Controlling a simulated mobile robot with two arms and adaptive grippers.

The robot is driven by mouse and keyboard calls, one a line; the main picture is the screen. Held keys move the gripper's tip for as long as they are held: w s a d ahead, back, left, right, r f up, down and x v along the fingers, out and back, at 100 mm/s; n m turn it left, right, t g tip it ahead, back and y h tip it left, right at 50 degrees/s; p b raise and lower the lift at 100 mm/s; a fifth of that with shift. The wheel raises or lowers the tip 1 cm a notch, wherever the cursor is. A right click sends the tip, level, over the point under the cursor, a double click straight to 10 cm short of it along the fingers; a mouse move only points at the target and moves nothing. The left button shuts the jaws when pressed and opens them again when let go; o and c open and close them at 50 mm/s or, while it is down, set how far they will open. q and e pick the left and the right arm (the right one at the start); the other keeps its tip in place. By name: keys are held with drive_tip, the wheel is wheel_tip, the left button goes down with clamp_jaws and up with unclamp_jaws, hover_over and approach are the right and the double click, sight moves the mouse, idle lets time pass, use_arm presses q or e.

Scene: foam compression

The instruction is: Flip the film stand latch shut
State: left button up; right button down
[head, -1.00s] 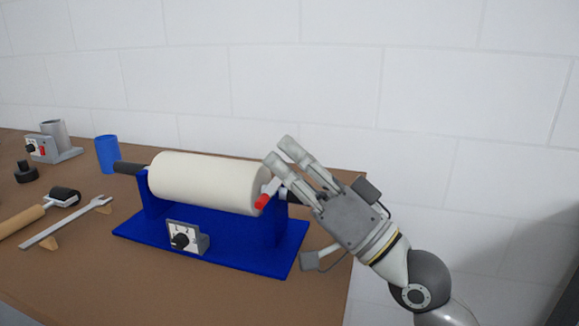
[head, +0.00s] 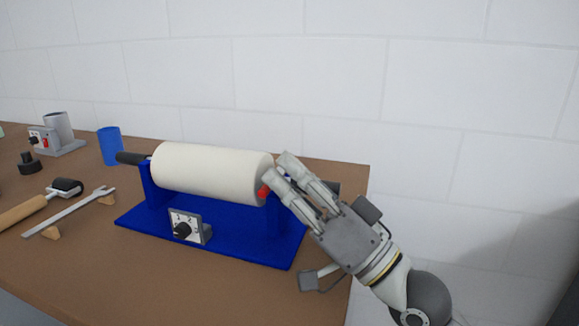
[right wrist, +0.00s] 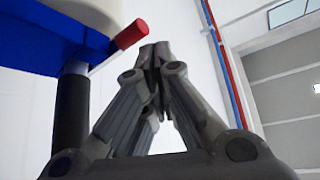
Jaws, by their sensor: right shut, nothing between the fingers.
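The film stand is a blue frame (head: 222,236) on the table, holding a white film roll (head: 212,173) on a dark rod. The latch has a red tip (head: 264,191) at the roll's right end. In the right wrist view the red tip (right wrist: 131,34) sits on a thin light lever, just left of my fingertips. My right gripper (head: 278,168) is at the stand's right end, its fingers beside the latch and partly hiding it and the right upright. It is shut and empty. Whether it touches the latch I cannot tell. My left gripper is not in view.
A dial box (head: 188,228) is on the stand's front. To the left are a blue cup (head: 110,145), a wrench (head: 72,212), a roller with wooden handle (head: 24,212), a black knob (head: 28,162) and a grey device (head: 62,145). The table's front is clear.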

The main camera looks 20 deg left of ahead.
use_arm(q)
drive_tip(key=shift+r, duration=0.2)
use_arm(e)
drive_tip(key=shift+s+f, duration=0.1)
drive_tip(key=shift+f, duration=0.35)
drive_tip(key=shift+f, duration=0.2)
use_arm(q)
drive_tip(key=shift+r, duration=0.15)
use_arm(e)
drive_tip(key=shift+r, duration=0.15)
use_arm(q)
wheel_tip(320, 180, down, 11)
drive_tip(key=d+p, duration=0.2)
drive_tip(key=p, duration=0.1)
use_arm(e)
wheel_tip(320, 180, up, 4)
drive_tip(key=d, duration=0.1)
use_arm(q)
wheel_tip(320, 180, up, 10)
drive_tip(key=b, duration=0.4)
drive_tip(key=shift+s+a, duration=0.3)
use_arm(e)
drive_tip(key=d+f, duration=0.5)
drive_tip(key=d, duration=0.3)
drive_tip(key=shift+d+f, duration=0.25)
drive_tip(key=shift+f, duration=0.1)
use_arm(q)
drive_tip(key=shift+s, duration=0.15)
